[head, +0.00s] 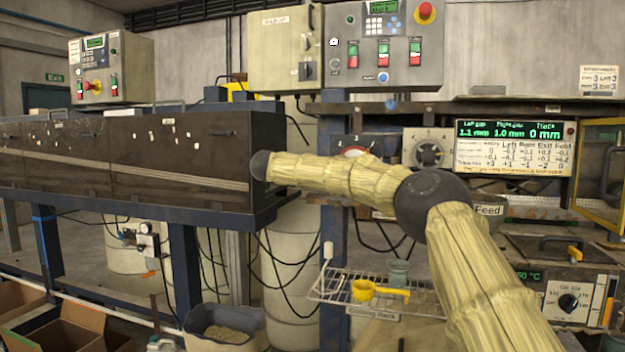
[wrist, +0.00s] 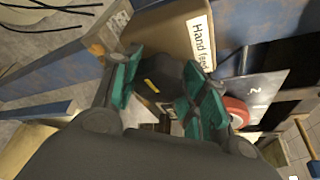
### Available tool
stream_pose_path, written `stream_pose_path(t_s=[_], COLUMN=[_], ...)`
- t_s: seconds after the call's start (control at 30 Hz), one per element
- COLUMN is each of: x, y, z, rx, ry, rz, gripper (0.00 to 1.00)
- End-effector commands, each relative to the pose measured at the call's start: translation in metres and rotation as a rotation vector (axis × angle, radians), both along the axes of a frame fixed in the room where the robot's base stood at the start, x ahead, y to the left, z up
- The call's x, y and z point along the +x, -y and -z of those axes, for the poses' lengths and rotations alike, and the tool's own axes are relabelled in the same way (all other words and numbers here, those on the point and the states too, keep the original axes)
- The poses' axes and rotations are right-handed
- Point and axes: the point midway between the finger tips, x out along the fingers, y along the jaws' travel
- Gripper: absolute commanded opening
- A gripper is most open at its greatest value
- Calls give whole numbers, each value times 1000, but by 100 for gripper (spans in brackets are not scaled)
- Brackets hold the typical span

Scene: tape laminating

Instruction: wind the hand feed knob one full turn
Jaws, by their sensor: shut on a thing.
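In the wrist view, the hand feed knob (wrist: 150,84) is a dark piece with a short yellow mark, below a tan housing with a white "Hand feed" label (wrist: 200,42). My gripper (wrist: 165,88) has its green-padded fingers on either side of the knob and is shut on it. The fingers cover part of the knob. In the head view, my arm reaches left across the machine's front. The gripper and the knob cannot be made out there.
A red round part (wrist: 236,112) sits close beside the right finger, by a grey plate marked 2 (wrist: 255,92). In the head view, a display (head: 515,147) reads "Trace 0 mm". A cooling rack (head: 335,290) with a yellow scoop (head: 364,290) stands below my arm.

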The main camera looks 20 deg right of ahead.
Motion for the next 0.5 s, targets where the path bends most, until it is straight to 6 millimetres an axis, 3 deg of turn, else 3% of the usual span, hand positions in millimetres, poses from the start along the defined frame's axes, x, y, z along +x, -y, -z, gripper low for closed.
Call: stream_pose_path(t_s=[0.4, 0.43, 0.5], x=[0, 0, 0], y=[0, 0, 0], z=[5, 5, 4], rx=[7, 7, 7], ry=[-3, -3, -2], rz=[3, 3, 2], gripper=[20, 47, 60])
